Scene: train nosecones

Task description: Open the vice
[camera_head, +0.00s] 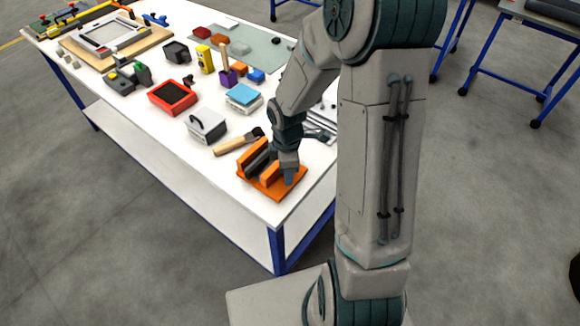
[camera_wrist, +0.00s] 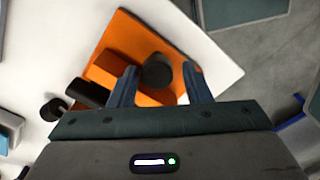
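The vice is an orange base (camera_head: 262,183) with orange blocks and a dark jaw, at the near corner of the white table. It also shows in the wrist view as an orange plate (camera_wrist: 118,38) with a dark round knob (camera_wrist: 157,71). My gripper (camera_head: 287,176) is down at the right side of the vice. In the wrist view my gripper (camera_wrist: 160,76) has its two blue-grey fingers apart, one on each side of the knob. Gaps show between the knob and both fingers. How far the jaws stand apart is partly hidden by my gripper.
A wooden-handled brush (camera_head: 238,141) lies behind the vice. A grey-white box with a handle (camera_head: 206,125), a red tray (camera_head: 173,96) and a blue-topped stack (camera_head: 243,96) stand farther back. The table's near corner lies close beside the vice.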

